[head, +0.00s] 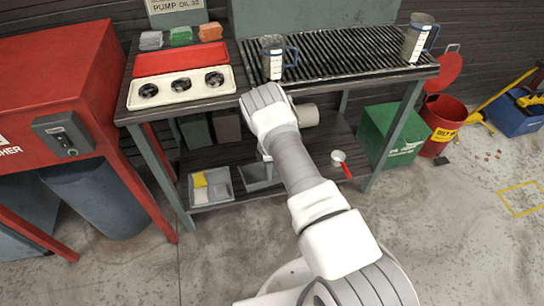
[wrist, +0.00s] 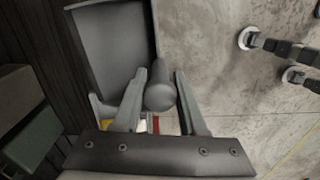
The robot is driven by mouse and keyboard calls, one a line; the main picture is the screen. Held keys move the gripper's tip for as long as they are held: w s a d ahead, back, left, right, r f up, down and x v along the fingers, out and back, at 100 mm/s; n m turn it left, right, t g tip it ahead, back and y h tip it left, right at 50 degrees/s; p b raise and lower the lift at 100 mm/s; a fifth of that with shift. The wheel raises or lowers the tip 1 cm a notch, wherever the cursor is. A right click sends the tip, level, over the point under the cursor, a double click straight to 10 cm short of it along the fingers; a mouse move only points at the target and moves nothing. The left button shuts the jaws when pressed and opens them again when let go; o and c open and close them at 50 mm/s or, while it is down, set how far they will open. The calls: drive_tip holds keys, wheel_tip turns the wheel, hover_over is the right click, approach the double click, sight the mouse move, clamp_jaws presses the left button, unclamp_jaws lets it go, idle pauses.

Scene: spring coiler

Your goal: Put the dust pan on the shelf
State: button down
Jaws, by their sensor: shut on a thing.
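The dust pan (wrist: 112,42) is a dark grey pan with raised rims and a thick round handle (wrist: 160,97). My gripper (wrist: 169,75) is shut on the handle, with a finger on each side, in the wrist view. The pan extends ahead of the fingers, between dark boards and bare floor. In the head view my arm hides the gripper, and a grey piece (head: 262,181), apparently the dust pan, shows beside my arm at lower-shelf height. The shelf (head: 240,158) is the dark wooden board under the workbench. I cannot tell whether the pan touches it.
A grey tray (head: 222,193) with a yellow item is on the shelf's left. A red-handled white scoop (head: 339,157) is at its right front. Bins (head: 227,126) stand at the back. A green box (head: 395,136) and red bin (head: 444,122) stand right. Floor in front is clear.

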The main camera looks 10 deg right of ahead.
drive_tip(key=m, duration=0.1)
hover_over(261, 177)
drive_tip(key=shift+s+d+f+t+b, duration=0.1)
drive_tip(key=shift+d+f+t+b, duration=0.1)
drive_tip(key=shift+f, duration=0.35)
drive_tip(key=shift+s+d+f+t+b, duration=0.1)
drive_tip(key=shift+f+b, duration=0.1)
drive_tip(key=shift+f, duration=0.3)
drive_tip(key=shift+w+a+f, duration=0.1)
drive_tip(key=shift+w+f, duration=0.05)
drive_tip(key=shift+w, duration=0.15)
wheel_tip(261, 177, down, 10)
drive_tip(key=b, duration=0.4)
drive_tip(key=shift+r, duration=0.2)
drive_tip(key=shift+f, duration=0.1)
drive_tip(key=shift+c, duration=2.3)
unclamp_jaws()
drive_tip(key=shift+b, duration=0.3)
